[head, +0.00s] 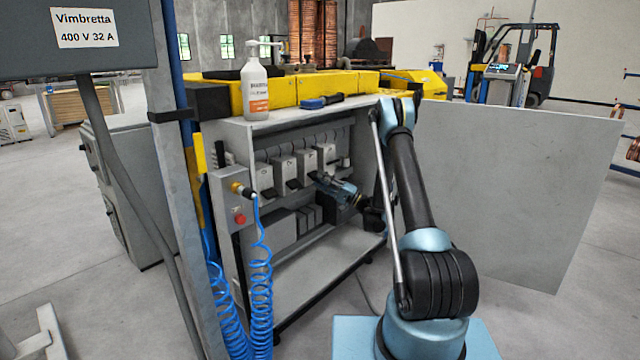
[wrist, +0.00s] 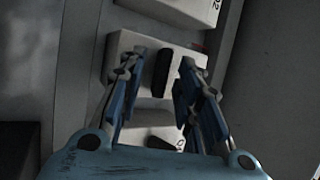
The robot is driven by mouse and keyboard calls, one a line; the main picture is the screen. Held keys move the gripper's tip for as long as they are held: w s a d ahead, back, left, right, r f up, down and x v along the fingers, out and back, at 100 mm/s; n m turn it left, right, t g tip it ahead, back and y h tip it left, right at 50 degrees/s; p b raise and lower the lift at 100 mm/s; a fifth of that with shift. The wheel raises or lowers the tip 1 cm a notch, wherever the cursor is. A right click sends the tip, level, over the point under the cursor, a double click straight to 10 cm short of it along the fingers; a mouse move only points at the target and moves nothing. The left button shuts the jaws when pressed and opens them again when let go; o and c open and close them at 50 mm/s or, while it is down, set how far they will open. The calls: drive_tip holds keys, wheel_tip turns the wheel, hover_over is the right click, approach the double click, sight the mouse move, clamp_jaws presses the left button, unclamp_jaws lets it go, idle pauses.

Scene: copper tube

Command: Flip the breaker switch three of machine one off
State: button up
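A row of pale breaker boxes with black switch levers hangs inside the open cabinet (head: 293,208) in the head view. My gripper (head: 317,179) reaches in from the right, in front of the boxes. In the wrist view my gripper (wrist: 161,68) is open, its two blue-and-grey fingers apart. A black switch lever (wrist: 161,74) on a pale box (wrist: 122,50) shows between the fingertips, with a gap on each side. Whether the fingers reach past the lever in depth I cannot tell. The neighbouring box (wrist: 185,8) at the top has a label ending in "02". The middle box's label is not visible.
A red button (head: 239,219) and blue coiled hoses (head: 260,275) are at the cabinet's left. A large grey panel (head: 520,190) stands open to the right.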

drive_tip(key=v, duration=0.6)
drive_tip(key=shift+d+f, duration=0.2)
drive_tip(key=shift+d, duration=0.05)
drive_tip(key=shift+r, duration=0.15)
drive_tip(key=s+a+r+g+h, duration=0.25)
drive_tip(key=s+r+h, duration=0.25)
drive_tip(key=r, duration=0.6)
drive_tip(key=s+d+r+n+h, duration=0.1)
drive_tip(key=s+r+h, duration=0.15)
drive_tip(key=s, duration=0.35)
drive_tip(key=s+d+r+h, duration=0.2)
drive_tip(key=s+h, duration=0.1)
drive_tip(key=s, duration=0.3)
drive_tip(key=s+d+f+h, duration=0.3)
drive_tip(key=s+d, duration=0.3)
drive_tip(key=s, duration=0.5)
drive_tip(key=s+d+f+h, duration=0.3)
drive_tip(key=s+d, duration=0.4)
drive_tip(key=s, duration=0.5)
drive_tip(key=s+d+f+h, duration=0.4)
drive_tip(key=s+d, duration=0.3)
drive_tip(key=s, duration=0.4)
drive_tip(key=shift+s+h, duration=0.15)
drive_tip(key=shift+h, duration=0.7)
drive_tip(key=shift+g, duration=0.25)
